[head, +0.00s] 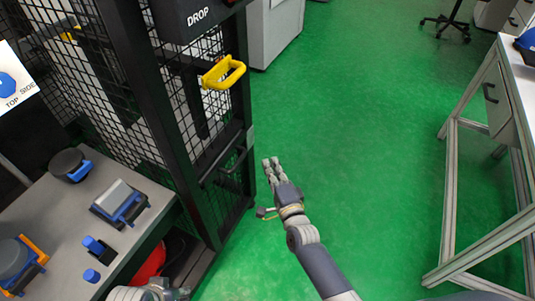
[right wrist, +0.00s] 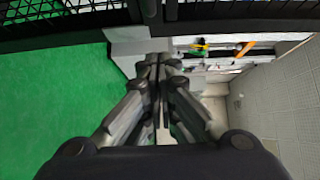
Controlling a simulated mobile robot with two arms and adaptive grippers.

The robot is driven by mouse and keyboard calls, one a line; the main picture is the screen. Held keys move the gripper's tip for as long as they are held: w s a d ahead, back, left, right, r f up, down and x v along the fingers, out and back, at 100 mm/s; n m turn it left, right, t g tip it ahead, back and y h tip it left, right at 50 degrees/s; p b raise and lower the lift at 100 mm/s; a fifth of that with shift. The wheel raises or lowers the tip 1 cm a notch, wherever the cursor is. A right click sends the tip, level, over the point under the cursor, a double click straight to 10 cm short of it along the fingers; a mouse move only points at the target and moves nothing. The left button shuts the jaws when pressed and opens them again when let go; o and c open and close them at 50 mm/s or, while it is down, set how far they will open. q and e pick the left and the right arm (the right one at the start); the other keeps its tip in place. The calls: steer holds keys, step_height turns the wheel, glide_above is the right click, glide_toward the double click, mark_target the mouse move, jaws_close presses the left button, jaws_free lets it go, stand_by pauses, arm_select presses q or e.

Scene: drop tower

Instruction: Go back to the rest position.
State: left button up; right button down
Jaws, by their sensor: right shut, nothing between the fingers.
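My right gripper (head: 270,166) is in the middle of the head view, over the green floor, just right of the black cage's front post. Its fingers are together and hold nothing. In the right wrist view the shut fingers (right wrist: 160,65) point away from the camera. Part of my left arm shows at the bottom left of the head view, by the table's front edge. I cannot make out its fingertips or whether they are open.
The black mesh drop tower (head: 215,220) with a yellow handle (head: 223,73) stands left of my right gripper. A grey table (head: 60,208) at left carries several blue and grey parts. A framed workbench (head: 451,190) stands at right. Green floor (head: 350,120) between is clear.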

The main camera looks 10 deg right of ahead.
arm_select(q)
steer(key=shift+f, duration=0.4)
arm_select(e)
steer(key=shift+s, duration=0.5)
steer(key=shift+f, duration=0.1)
